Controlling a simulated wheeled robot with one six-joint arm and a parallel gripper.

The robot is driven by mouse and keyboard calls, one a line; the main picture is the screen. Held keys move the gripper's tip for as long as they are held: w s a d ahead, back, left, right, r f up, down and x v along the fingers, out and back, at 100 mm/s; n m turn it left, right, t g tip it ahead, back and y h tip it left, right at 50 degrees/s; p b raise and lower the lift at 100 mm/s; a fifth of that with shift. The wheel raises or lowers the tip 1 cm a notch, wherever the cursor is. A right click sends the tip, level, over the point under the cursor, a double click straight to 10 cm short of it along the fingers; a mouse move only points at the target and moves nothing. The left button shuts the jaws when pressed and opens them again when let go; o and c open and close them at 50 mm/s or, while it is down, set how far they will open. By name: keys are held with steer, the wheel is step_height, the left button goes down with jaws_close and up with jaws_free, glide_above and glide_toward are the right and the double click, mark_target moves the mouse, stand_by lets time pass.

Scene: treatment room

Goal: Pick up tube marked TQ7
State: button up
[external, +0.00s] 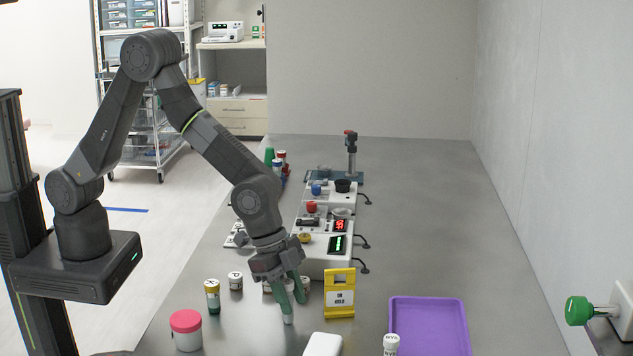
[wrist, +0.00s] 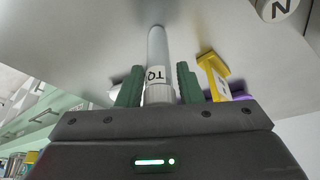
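A pale tube (wrist: 157,50) with a white ribbed cap shows in the wrist view between my gripper's green fingers. Its label reads "TQ"; the rest of the marking is hidden. My gripper (wrist: 159,88) is open, with a finger on either side of the tube near its cap and small gaps visible. In the external view my gripper (external: 290,294) points down at the bench, with the lower part of the tube (external: 289,319) showing below the fingers.
A yellow stand (external: 339,282) is close on the right, with a purple tray (external: 430,304) beyond it. A pink-lidded jar (external: 186,333), a gold-capped tube (external: 213,302) and a small white-capped tube (external: 235,281) stand left. Devices are behind.

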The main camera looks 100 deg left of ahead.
steer(key=c, duration=0.6)
steer(key=shift+r, duration=0.1)
